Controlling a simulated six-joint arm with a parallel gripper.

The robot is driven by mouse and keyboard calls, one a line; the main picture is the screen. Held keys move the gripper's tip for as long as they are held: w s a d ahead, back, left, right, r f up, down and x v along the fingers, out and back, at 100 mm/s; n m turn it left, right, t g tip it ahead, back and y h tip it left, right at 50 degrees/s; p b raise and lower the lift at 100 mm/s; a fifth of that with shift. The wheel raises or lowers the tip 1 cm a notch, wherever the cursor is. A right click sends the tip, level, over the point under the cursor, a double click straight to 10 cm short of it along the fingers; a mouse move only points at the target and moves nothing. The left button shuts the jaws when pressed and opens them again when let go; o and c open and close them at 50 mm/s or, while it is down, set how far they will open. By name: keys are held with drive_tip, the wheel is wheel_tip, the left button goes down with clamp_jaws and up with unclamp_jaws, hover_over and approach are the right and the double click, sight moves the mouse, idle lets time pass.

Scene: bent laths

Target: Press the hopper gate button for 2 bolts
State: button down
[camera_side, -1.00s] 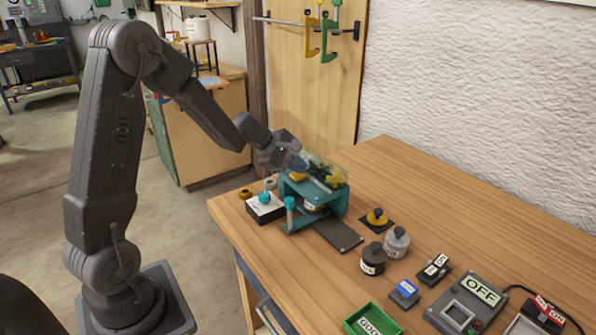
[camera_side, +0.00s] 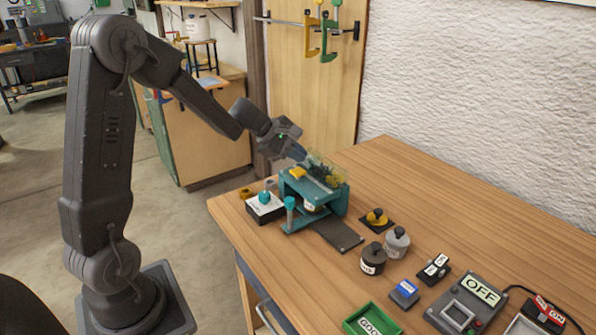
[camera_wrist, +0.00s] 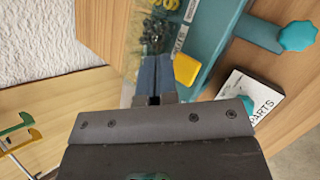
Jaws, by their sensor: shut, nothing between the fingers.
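The teal hopper stand (camera_side: 330,197) is on the near left part of the bench, with a clear bin (camera_side: 326,170) on top. In the wrist view the bin holds dark bolts (camera_wrist: 155,34) and some yellow pieces (camera_wrist: 166,5). The yellow button (camera_side: 298,173) sits on the stand beside the bin, and it also shows in the wrist view (camera_wrist: 187,69). My gripper (camera_side: 300,155) is shut and empty, just above the bin's near end and the button. In the wrist view its blue-grey fingers (camera_wrist: 154,78) lie left of the button; contact cannot be told.
A white-topped PARTS box (camera_side: 264,207) stands left of the hopper. A dark plate (camera_side: 338,235) lies in front. Two weights (camera_side: 373,259), a scale reading OFF (camera_side: 467,305) and a green GOOD tray (camera_side: 373,323) are to the right. The bench's back right is clear.

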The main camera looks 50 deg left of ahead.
sight(298, 172)
drive_tip(key=shift+r, duration=1.95)
drive_tip(key=s+d+r+m+g, duration=0.1)
drive_tip(key=s+d+r+m, duration=0.2)
drive_tip(key=s+d+m, duration=0.3)
drive_tip(key=s+d+r+m+g, duration=0.1)
drive_tip(key=s+d+r+m, duration=0.2)
drive_tip(key=s+d+m, duration=0.35)
drive_tip(key=s+d+f+m+y, duration=0.1)
drive_tip(key=s+d+m+y, duration=0.2)
drive_tip(key=s+m, duration=0.6)
drive_tip(key=s+d, duration=0.1)
drive_tip(key=s, duration=0.3)
drive_tip(key=shift+m+g+y, duration=0.35)
drive_tip(key=shift+g+y, duration=0.05)
drive_tip(key=shift+f, duration=0.1)
